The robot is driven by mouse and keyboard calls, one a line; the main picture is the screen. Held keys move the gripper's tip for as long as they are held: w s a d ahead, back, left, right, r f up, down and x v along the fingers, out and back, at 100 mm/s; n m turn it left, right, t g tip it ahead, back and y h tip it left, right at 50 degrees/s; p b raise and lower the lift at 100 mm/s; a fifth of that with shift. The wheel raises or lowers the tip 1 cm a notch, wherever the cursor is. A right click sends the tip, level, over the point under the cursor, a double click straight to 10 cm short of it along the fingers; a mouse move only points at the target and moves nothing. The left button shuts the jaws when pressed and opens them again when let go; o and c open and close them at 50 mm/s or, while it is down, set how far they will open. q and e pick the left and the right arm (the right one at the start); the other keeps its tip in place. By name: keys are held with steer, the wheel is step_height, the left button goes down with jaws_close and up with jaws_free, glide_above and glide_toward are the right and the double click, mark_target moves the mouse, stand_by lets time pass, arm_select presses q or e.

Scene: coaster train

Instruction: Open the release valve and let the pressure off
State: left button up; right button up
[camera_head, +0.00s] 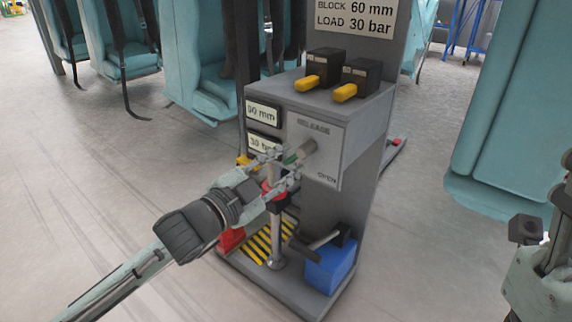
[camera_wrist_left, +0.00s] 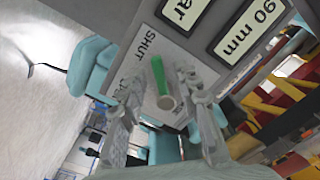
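The release valve sits on a pale grey panel (camera_head: 325,175) lettered RELEASE at the top and OPEN at the lower right. It has a green handle (camera_wrist_left: 158,74) and a round metal end (camera_wrist_left: 166,102). In the head view its metal stub (camera_head: 306,148) sticks out from the panel. My left gripper (camera_head: 284,166) is in front of the panel. In the left wrist view its fingers (camera_wrist_left: 162,115) are apart, with the valve showing between them; I cannot tell whether they touch it. SHUT is lettered beside the handle there. Part of my right arm shows at the right edge.
The grey stand (camera_head: 365,190) has a 90 mm display (camera_head: 263,112), a 30 bar display (camera_head: 264,143) and two yellow-levered black switches (camera_head: 325,68) on top. A blue box (camera_head: 330,268) and a metal post (camera_head: 275,235) are below. Teal seats (camera_head: 205,65) stand around; the left floor is clear.

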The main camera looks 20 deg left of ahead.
arm_select(q)
steer(key=shift+w+d, duration=0.1)
steer(key=shift+w, duration=0.05)
jaws_close()
stand_by(0.4)
